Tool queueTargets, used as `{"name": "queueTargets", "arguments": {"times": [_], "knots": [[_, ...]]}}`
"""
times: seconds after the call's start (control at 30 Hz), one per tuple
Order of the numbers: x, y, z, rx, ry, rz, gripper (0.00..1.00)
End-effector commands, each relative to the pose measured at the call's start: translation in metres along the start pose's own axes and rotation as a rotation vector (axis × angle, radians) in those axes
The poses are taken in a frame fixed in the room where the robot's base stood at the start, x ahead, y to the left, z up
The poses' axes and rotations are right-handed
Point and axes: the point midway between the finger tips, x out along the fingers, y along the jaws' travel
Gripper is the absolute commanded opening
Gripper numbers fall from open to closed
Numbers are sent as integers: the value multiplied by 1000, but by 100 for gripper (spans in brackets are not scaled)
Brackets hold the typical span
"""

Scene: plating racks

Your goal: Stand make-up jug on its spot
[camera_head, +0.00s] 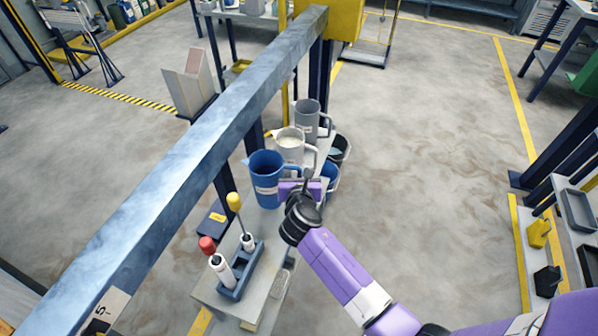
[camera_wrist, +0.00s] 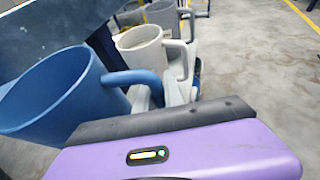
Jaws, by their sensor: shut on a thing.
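Three jugs stand in a row along a narrow bench (camera_head: 213,283): a blue jug (camera_head: 266,182) nearest, a cream jug (camera_head: 290,149) behind it and a grey jug (camera_head: 307,117) farthest. Their labels are too small to read, so I cannot tell which is named the make-up jug. My gripper (camera_head: 297,188) is at the right side of the blue jug, shut on its handle. In the wrist view the blue jug (camera_wrist: 45,95) is close on the left, its handle (camera_wrist: 135,78) running behind my gripper. I cannot tell whether its base touches the bench. No marked spot shows clearly.
A blue holder (camera_head: 240,272) with red-capped and yellow-capped tools stands at the bench's near end. A thick grey beam (camera_head: 190,150) runs along the left, above the bench. Buckets (camera_head: 331,176) sit right of the jugs. Open floor lies to the right.

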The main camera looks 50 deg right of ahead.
Motion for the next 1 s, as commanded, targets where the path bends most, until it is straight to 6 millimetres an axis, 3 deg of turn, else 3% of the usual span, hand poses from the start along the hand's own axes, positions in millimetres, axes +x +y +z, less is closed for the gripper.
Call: {"name": "queueTargets", "arguments": {"times": [0.17,0.7,1.0], "knots": [[-1,0,4,0,-2,1,0],[18,0,-43,1,-2,2,0],[19,0,-44,1,-2,2,0]]}}
